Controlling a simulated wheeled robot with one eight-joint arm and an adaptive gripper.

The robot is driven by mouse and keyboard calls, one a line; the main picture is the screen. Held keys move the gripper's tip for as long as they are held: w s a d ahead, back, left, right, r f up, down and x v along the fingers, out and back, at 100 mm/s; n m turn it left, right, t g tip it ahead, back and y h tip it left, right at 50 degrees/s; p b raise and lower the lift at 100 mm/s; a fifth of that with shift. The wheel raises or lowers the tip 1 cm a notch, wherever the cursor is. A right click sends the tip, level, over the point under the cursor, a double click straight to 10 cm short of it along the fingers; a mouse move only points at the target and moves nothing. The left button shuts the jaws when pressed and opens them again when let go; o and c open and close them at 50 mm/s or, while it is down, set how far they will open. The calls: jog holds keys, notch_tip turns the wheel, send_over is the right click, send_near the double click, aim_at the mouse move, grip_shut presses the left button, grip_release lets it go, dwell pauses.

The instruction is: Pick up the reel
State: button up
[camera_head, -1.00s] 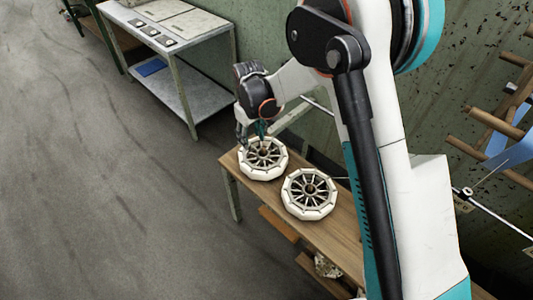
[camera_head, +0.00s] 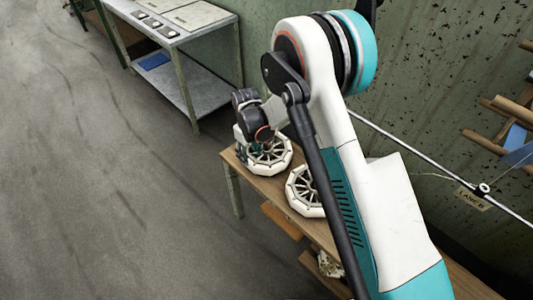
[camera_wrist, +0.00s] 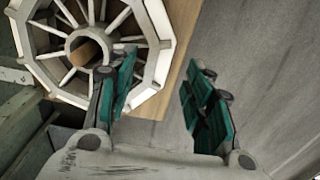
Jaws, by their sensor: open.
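A white spoked reel (camera_head: 270,157) lies flat near the far left end of the wooden bench (camera_head: 272,188). A second white reel (camera_head: 301,193) lies on the bench, partly hidden by my arm. My gripper (camera_wrist: 165,95) is open and empty, with teal pads. In the wrist view one finger overlaps the reel's rim and the other is outside it, over the floor. In the head view my gripper (camera_head: 240,140) is at the far reel's left edge, partly hidden by the wrist.
A grey metal table (camera_head: 185,60) with a lower shelf stands at the back left. A green wall (camera_head: 440,90) runs behind the bench, with a rod (camera_head: 425,165) and wooden pegs (camera_head: 498,122). The floor (camera_head: 80,200) at left is clear.

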aim_at(250, 159)
notch_tip(250, 159, down, 5)
jog(key=shift+w+a+f+b, duration=0.1)
jog(key=shift+w+b, duration=0.05)
jog(key=shift+b, duration=1.1)
grip_shut()
jog(key=shift+r, duration=0.2)
